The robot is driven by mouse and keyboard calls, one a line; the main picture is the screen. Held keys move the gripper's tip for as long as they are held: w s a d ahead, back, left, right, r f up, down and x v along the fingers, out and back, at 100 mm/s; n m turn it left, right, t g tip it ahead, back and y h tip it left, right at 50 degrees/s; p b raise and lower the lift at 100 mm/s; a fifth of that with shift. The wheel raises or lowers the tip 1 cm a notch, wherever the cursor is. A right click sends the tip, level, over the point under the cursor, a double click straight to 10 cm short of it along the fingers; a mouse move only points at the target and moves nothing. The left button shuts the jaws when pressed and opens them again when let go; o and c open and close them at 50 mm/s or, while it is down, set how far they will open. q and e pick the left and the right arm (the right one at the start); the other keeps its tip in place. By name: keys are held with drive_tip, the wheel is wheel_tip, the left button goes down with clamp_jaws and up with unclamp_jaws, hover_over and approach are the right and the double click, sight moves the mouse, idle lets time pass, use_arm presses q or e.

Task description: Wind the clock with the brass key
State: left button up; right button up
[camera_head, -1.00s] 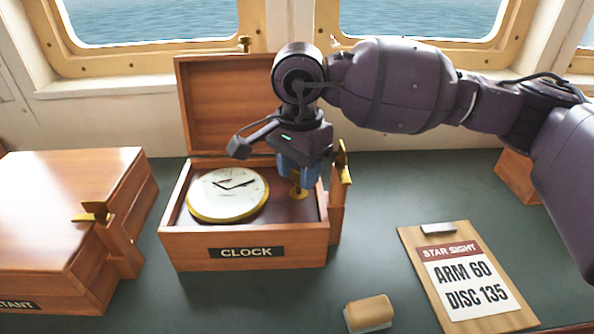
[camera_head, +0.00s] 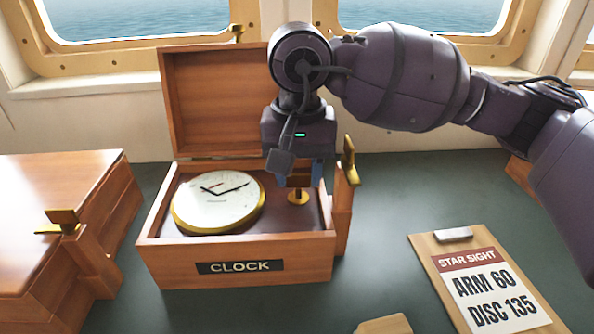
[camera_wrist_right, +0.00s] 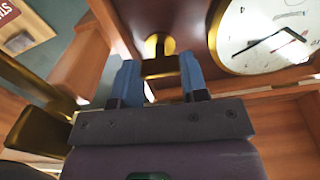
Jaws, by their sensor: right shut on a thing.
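The clock (camera_head: 218,200) has a white dial with black hands and a gold rim, and lies face up inside an open wooden box (camera_head: 235,262) labelled CLOCK. The brass key (camera_head: 298,198) stands in the box to the right of the dial, its round brass foot at the box floor. My right gripper (camera_head: 300,178) points down over it, its blue fingers shut on the key's crossbar. The wrist view shows the crossbar (camera_wrist_right: 160,66) between the fingers. Whether the foot is seated in a hole cannot be told. My left gripper is not in view.
The raised lid (camera_head: 215,100) stands behind my gripper. A brass-topped wooden post (camera_head: 345,195) rises close at the box's right side. A closed wooden box (camera_head: 55,200) is at left, a clipboard (camera_head: 485,280) at right. Green counter is free between box and clipboard.

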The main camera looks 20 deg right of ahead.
sight(298, 174)
idle(0.5)
drive_tip(key=o, duration=0.9)
wheel_tip(298, 174, up, 11)
drive_tip(key=shift+f+p, duration=0.1)
drive_tip(key=shift+p, duration=0.6)
